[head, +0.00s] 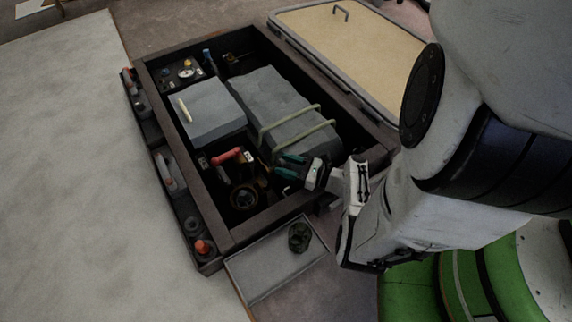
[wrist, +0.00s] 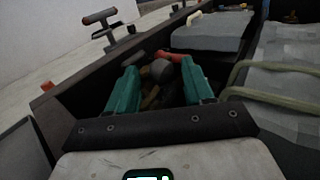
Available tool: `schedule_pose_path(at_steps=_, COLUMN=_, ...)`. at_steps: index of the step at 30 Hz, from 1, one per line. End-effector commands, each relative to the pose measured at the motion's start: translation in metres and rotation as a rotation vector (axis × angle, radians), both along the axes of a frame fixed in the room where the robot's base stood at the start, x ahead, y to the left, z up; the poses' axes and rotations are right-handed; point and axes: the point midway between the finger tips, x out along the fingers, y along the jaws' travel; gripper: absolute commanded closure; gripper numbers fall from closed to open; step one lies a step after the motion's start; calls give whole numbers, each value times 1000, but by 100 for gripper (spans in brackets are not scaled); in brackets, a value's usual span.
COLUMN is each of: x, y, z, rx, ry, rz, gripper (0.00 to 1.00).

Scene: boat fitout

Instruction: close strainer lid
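My gripper (head: 284,166) is over the near right part of the dark open compartment, close to the strapped grey block. In the wrist view its two green fingers (wrist: 160,84) stand apart with nothing clearly held between them. A round dark fitting with a brownish rim (head: 243,197), which looks like the strainer, sits low in the near end of the compartment, left of my gripper. A dark round piece (head: 299,237) lies on the grey tray outside; I cannot tell whether it is the strainer lid. Beyond the fingers, the wrist view is dark and cluttered.
A red-handled valve (head: 228,155) stands near the round fitting. Grey blocks (head: 208,110) fill the middle, one (head: 270,95) under greenish straps. A tan hatch panel (head: 355,45) lies behind; the grey tray (head: 265,268) is in front.

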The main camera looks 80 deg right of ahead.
Motion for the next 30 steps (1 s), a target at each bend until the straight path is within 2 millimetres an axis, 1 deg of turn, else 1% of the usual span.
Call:
schedule_pose_path(at_steps=1, x=0, y=0, z=0, rx=0, ry=0, rz=0, gripper=54)
schedule_pose_path(at_steps=2, x=0, y=0, z=0, rx=0, ry=0, rz=0, gripper=57)
schedule_pose_path(at_steps=15, x=0, y=-1, z=0, rx=-2, ry=1, rz=-3, gripper=99)
schedule_pose_path(at_steps=16, x=0, y=-1, z=0, rx=-2, ry=1, rz=-3, gripper=100)
schedule_pose_path(at_steps=25, x=0, y=-2, z=1, rx=-7, ry=5, rz=-5, gripper=100)
schedule_pose_path(at_steps=30, x=3, y=0, z=7, rx=-42, ry=46, rz=-4, gripper=100)
